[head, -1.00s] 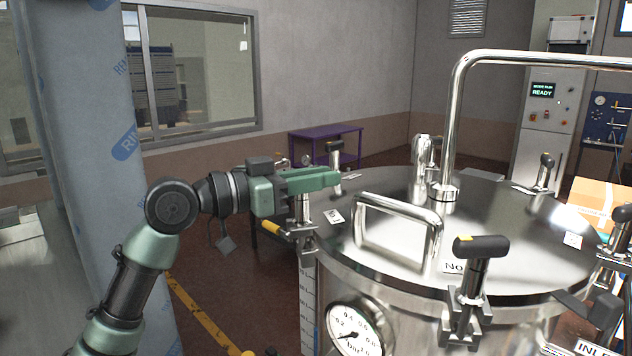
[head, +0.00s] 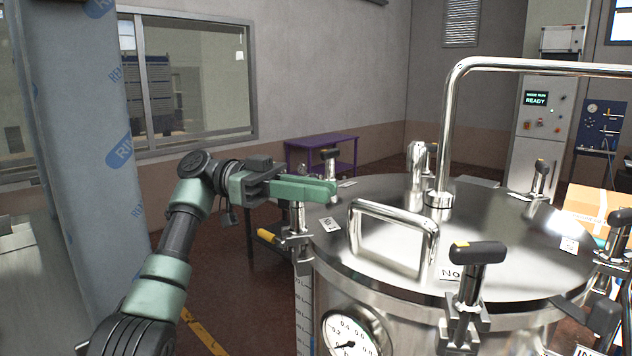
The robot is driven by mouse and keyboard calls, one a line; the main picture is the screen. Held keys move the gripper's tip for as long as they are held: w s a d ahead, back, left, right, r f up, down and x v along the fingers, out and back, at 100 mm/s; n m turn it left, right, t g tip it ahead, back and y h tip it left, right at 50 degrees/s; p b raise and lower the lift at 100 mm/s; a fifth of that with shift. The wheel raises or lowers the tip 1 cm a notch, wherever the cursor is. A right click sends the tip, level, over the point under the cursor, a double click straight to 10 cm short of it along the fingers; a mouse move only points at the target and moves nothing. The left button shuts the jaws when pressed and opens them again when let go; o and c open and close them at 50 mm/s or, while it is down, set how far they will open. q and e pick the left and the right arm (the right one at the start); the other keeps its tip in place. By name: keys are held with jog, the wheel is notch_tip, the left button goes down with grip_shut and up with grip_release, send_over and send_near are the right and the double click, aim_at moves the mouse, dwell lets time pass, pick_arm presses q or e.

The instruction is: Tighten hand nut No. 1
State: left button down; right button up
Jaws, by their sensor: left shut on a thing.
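My left gripper (head: 318,190) reaches in from the left at the left rim of the steel vessel lid (head: 490,210). Its green fingers are shut on the top of a hand nut, whose handle they mostly hide. The steel stem and clamp (head: 298,222) of that nut show below the fingers. A small label (head: 330,225) lies on the lid beside it, too small to read. Another hand nut (head: 476,254) with a black T-handle stands upright at the front rim, by a label (head: 450,273) starting "No". My right gripper is not in view.
Other black-handled hand nuts stand around the rim, at the back left (head: 330,158), back right (head: 541,168) and right (head: 620,218). A bent steel pipe (head: 450,110) and a lid handle (head: 395,215) rise from the lid. A wrapped column (head: 80,120) stands left.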

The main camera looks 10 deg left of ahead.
pick_arm(q)
jog(key=shift+s+m+g+y+p, duration=0.2)
jog(key=shift+m+g+y+p, duration=0.35)
jog(key=shift+m+g, duration=0.6)
jog(key=shift+g, duration=0.35)
jog(key=shift+s+a+f, duration=0.1)
jog(key=shift+f, duration=0.1)
jog(key=c, duration=1.3)
grip_release()
jog(key=shift+c, duration=0.2)
jog(key=shift+r, duration=0.1)
